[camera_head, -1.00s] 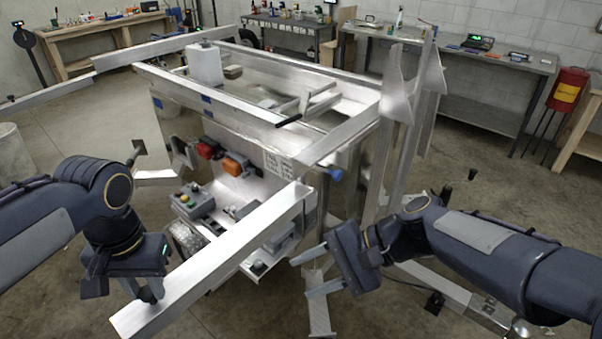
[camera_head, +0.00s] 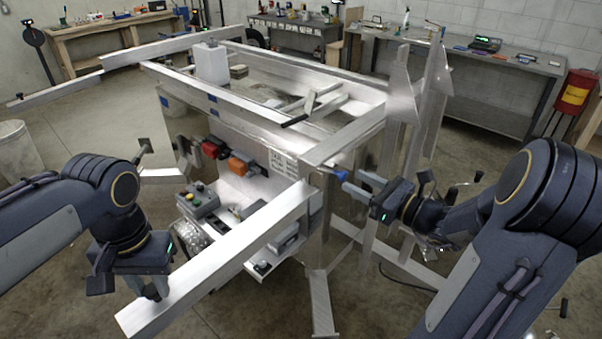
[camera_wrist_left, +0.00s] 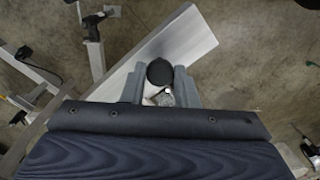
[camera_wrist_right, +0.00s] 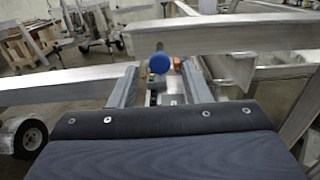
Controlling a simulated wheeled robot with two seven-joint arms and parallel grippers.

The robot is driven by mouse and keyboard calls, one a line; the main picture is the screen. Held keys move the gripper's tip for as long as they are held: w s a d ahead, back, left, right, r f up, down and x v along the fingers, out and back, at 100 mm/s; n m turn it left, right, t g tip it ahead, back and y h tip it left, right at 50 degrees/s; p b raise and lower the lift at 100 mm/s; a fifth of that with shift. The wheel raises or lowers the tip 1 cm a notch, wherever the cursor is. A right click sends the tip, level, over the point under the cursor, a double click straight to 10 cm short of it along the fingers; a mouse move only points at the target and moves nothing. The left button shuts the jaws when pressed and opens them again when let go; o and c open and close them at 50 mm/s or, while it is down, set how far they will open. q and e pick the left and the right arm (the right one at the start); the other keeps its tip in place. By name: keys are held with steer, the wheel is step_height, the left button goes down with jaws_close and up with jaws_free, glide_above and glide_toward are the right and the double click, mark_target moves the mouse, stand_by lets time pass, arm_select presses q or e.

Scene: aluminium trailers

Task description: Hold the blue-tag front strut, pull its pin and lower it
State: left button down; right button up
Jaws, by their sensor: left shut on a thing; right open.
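The front strut (camera_head: 235,255) is a long aluminium bar slanting from the trailer's near corner towards my left arm. My left gripper (camera_head: 152,290) is shut on a black round-topped handle near the strut's outer end; the handle (camera_wrist_left: 160,72) also shows between the fingers in the left wrist view. The pin's blue knob (camera_head: 338,172) sticks out at the trailer corner, by the strut's inner end. My right gripper (camera_head: 353,181) is open, its fingers just short of the knob. In the right wrist view the blue knob (camera_wrist_right: 159,63) sits between and beyond the fingertips. No blue tag on the strut is visible.
The aluminium trailer frame (camera_head: 230,105) fills the middle. Tall upright plates (camera_head: 403,105) stand close behind my right gripper. A shelf with a grey control box (camera_head: 198,200) lies behind the strut. Benches line the back wall. The floor at front left is clear.

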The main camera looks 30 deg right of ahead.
mark_target(345, 176)
steer(key=x, duration=0.5)
steer(key=shift+s, duration=0.1)
jaws_close()
